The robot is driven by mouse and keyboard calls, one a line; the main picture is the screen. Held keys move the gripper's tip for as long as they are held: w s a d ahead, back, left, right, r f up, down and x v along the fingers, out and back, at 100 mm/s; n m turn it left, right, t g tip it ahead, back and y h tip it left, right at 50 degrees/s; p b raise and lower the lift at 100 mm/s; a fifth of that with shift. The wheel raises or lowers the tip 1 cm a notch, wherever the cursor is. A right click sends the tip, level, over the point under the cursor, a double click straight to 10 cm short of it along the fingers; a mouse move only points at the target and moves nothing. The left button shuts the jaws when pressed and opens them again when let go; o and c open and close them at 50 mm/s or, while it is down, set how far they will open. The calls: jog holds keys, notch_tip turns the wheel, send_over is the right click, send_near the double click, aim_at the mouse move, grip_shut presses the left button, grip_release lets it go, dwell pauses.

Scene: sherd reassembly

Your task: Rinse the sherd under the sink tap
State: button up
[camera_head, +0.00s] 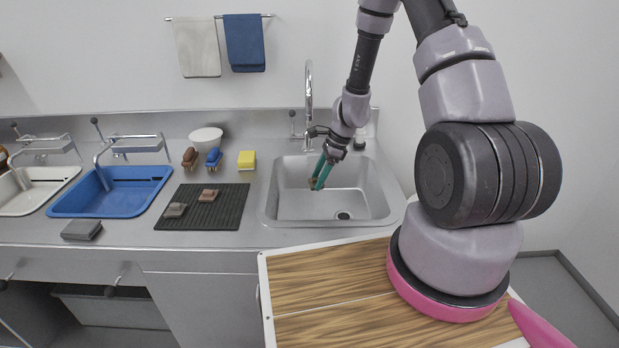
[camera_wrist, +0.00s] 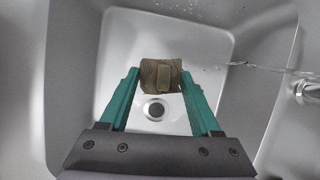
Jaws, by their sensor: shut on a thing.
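My gripper (camera_head: 319,174) reaches down into the steel sink (camera_head: 290,203) and is shut on a brown sherd (camera_wrist: 151,78). In the wrist view the sherd sits between the tips of the two green fingers (camera_wrist: 162,84), above the basin floor and beyond the drain (camera_wrist: 155,110). The sherd has a raised block on its face. The tap (camera_head: 309,95) stands at the back of the sink, beside my wrist. In the wrist view a thin stream of water (camera_wrist: 270,70) runs from the spout (camera_wrist: 308,92) at the right, to the right of the sherd and apart from it.
Left of the sink, a black ribbed mat (camera_head: 232,215) bears two brown-grey pieces. Behind it are a yellow sponge (camera_head: 246,160), brushes (camera_head: 213,158) and a white bowl (camera_head: 206,138). A blue basin (camera_head: 110,205) stands further left. A wooden-topped surface (camera_head: 330,275) is in front.

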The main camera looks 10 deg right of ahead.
jog(key=s, duration=0.3)
jog(key=shift+s, duration=0.4)
jog(key=shift+r, duration=0.1)
dwell(1.0)
jog(key=s+r, duration=0.4)
jog(key=s, duration=0.1)
dwell(0.4)
jog(key=shift+w, duration=0.1)
dwell(0.4)
